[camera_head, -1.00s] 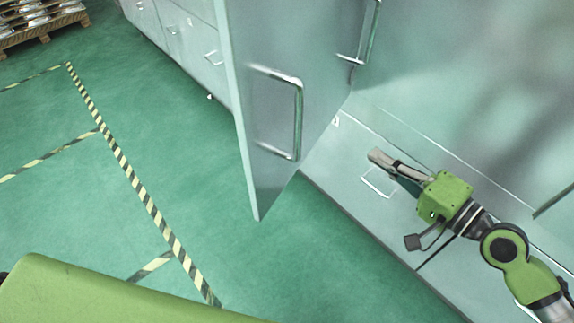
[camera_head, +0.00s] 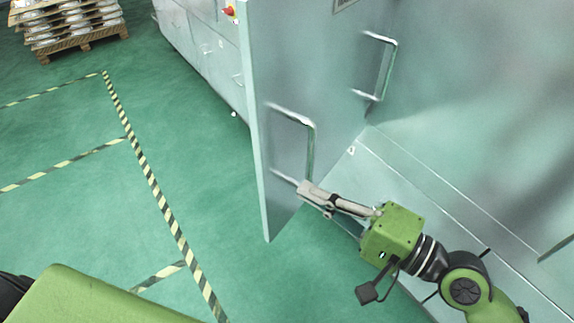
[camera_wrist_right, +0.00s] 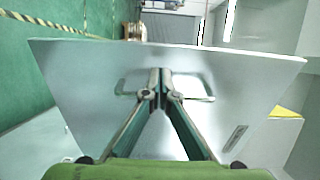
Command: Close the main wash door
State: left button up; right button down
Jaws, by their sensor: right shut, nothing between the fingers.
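The main wash door (camera_head: 268,75) is a grey metal panel standing open, its free edge toward the left. A bar handle (camera_head: 312,150) is on its face, and it also shows in the right wrist view (camera_wrist_right: 128,84). My right gripper (camera_head: 303,188) is shut and empty, its tips at the lower end of this handle in the head view. In the right wrist view the closed fingertips (camera_wrist_right: 160,72) are in front of the door panel (camera_wrist_right: 85,95), near the handle's middle. I cannot tell whether they touch it. My left gripper is out of view.
Cabinets (camera_head: 205,45) run behind the door. The green floor (camera_head: 80,210) with striped tape is clear.

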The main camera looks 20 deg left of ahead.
aim_at(273, 172)
jog(key=p+x, duration=0.1)
jog(key=x, duration=0.3)
jog(key=shift+a+r+p, duration=0.1)
jog(key=shift+r+p, duration=0.05)
jog(key=shift+p, duration=0.2)
jog(key=shift+w+a, duration=0.25)
jog(key=shift+a, duration=0.4)
jog(key=shift+f, duration=0.2)
